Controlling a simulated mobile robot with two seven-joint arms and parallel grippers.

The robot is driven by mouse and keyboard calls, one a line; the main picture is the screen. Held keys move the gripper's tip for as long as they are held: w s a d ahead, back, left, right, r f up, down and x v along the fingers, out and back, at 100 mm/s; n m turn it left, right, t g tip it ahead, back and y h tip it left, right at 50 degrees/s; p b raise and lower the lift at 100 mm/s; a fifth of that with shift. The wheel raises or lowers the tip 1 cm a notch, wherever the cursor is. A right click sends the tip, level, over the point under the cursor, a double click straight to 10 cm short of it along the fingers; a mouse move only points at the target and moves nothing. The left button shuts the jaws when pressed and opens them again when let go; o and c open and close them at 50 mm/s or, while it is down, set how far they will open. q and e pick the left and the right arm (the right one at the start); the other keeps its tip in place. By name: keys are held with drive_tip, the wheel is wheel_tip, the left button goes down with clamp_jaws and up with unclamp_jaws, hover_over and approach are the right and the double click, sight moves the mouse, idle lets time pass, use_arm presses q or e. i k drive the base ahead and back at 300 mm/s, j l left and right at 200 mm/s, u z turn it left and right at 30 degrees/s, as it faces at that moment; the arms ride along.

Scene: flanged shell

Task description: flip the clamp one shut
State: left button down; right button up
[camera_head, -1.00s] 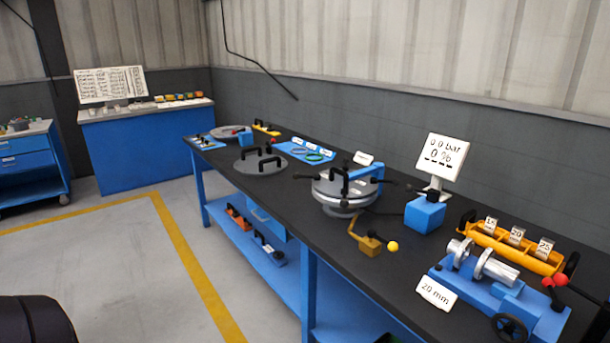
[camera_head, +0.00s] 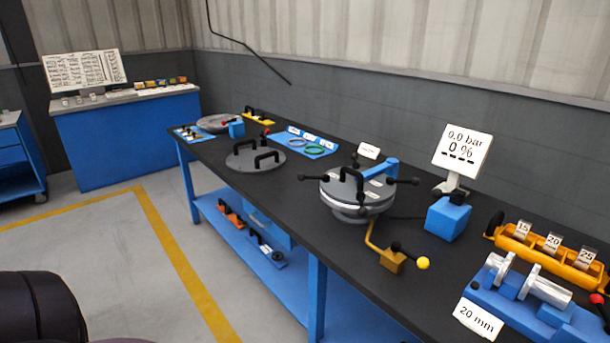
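The flanged shell (camera_head: 350,200) is a round grey drum with a lid, standing on the dark bench. Several black-tipped clamp handles stick out around its lid, one to the left (camera_head: 312,178), one to the right (camera_head: 405,181). Which of them is clamp one I cannot tell; no number is readable. A blue arm (camera_head: 378,166) reaches over the lid. A yellow valve block with a yellow-knobbed lever (camera_head: 398,258) sits in front of the shell. Neither gripper shows; only a dark rounded part is at the lower left.
A loose grey lid with black handles (camera_head: 256,157) lies left of the shell. A blue box (camera_head: 447,219) and a display reading 0.0 bar, 0 % (camera_head: 462,151) stand right of it. A blue fixture (camera_head: 530,308) and yellow gauge rack (camera_head: 548,256) fill the right end.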

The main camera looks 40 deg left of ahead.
sight(301, 177)
drive_tip(key=i+j, duration=0.1)
drive_tip(key=j, duration=0.4)
drive_tip(key=i+j, duration=0.1)
drive_tip(key=j, duration=0.4)
drive_tip(key=i+j, duration=0.1)
drive_tip(key=j, duration=0.4)
drive_tip(key=i+j, duration=0.1)
drive_tip(key=j, duration=0.4)
